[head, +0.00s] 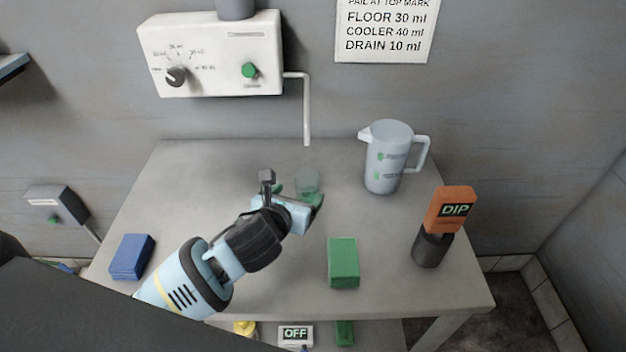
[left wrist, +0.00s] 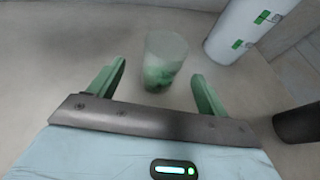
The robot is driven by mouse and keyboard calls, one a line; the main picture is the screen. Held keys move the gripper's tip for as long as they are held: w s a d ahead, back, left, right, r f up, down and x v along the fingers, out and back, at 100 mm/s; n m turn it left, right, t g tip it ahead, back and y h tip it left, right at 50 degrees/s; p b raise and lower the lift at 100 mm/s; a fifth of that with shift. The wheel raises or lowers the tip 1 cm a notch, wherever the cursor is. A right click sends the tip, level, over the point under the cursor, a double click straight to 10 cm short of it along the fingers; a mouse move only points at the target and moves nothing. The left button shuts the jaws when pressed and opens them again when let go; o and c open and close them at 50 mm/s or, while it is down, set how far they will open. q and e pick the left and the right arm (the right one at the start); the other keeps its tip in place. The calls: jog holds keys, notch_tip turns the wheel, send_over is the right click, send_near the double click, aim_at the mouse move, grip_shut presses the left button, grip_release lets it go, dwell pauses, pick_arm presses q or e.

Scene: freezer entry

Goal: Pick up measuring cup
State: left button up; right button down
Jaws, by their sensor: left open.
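The measuring cup (head: 307,179) is a small translucent cup standing upright on the grey table below the dispenser's spout. It also shows in the left wrist view (left wrist: 165,55), with green at its lower part. My left gripper (head: 298,194) is open, with its green fingers spread. In the left wrist view the cup stands just ahead of and between the fingertips (left wrist: 158,70); I cannot tell whether a finger touches it. The gripper hides part of the cup's base in the head view. My right gripper is not in view.
A wall dispenser (head: 210,55) has a pipe (head: 306,110) coming down behind the cup. A pitcher (head: 388,160) stands to the right.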

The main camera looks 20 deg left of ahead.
aim_at(310, 183)
pick_arm(q)
jog(key=shift+f+x, duration=0.1)
jog(key=shift+x, duration=1.8)
jog(key=shift+f+x, duration=0.15)
jog(key=shift+x, duration=1.7)
jog(key=shift+s+d, duration=0.15)
jog(key=shift+c, duration=0.5)
jog(key=c, duration=1)
jog(key=shift+r, duration=0.15)
jog(key=shift+c, duration=0.2)
